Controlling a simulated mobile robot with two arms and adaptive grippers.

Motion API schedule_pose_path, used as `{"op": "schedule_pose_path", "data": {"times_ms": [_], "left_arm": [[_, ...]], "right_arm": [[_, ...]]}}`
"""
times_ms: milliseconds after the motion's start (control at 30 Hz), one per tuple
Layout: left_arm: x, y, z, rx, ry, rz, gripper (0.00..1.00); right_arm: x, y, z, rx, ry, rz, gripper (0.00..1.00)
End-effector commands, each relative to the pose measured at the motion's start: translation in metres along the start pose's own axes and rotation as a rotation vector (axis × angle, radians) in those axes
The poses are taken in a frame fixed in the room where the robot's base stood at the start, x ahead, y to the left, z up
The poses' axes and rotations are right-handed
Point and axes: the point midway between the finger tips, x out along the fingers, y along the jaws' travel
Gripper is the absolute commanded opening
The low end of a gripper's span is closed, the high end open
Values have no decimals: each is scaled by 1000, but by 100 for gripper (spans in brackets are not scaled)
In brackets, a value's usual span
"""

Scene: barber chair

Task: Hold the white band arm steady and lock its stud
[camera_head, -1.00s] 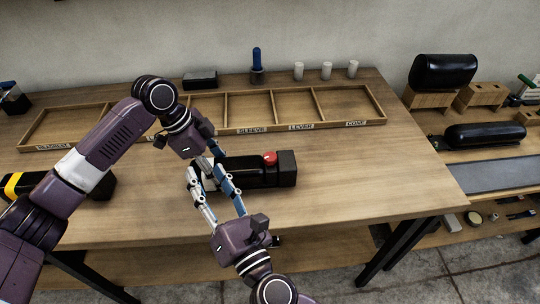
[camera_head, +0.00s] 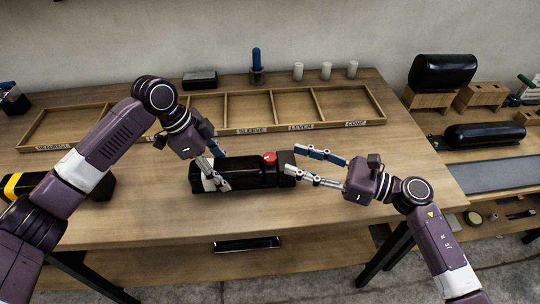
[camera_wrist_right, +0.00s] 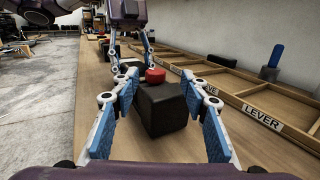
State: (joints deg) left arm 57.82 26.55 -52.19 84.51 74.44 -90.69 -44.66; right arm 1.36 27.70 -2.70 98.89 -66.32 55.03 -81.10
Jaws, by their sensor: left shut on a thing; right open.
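The white band arm (camera_head: 240,174) is a dark padded arm lying on the bench, with a white band (camera_head: 208,184) near its left end. A red stud (camera_head: 269,158) sits on top, beside a dark block (camera_head: 286,160) at its right end. My left gripper (camera_head: 219,172) is shut on the arm near the white band; its fingers partly hide the band. My right gripper (camera_head: 295,162) is open, its fingers on either side of the block's end. In the right wrist view the block (camera_wrist_right: 163,110) stands between the open fingers, with the red stud (camera_wrist_right: 155,75) behind it.
A wooden tray (camera_head: 226,131) with labelled compartments lies behind. A yellow-banded dark arm (camera_head: 100,187) lies at left, partly behind my left arm. A blue-handled tool (camera_head: 257,62) and white cups (camera_head: 327,71) stand at the back. The bench's right part is clear.

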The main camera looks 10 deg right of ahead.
Motion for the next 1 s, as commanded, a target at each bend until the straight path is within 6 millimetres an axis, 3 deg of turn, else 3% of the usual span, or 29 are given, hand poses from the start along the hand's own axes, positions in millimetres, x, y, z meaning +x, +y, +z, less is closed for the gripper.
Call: {"op": "schedule_pose_path", "data": {"times_ms": [200,367,800,1000], "left_arm": [[-1,0,-1,1,2,-1,3],[-1,0,-1,2,2,-1,3],[-1,0,-1,1,2,-1,3],[-1,0,-1,1,2,-1,3]], "right_arm": [[-37,-2,-8,3,17,56,41],[-37,-1,-8,2,17,69,41],[44,4,-9,3,15,68,41],[69,6,-10,2,16,67,41]]}}
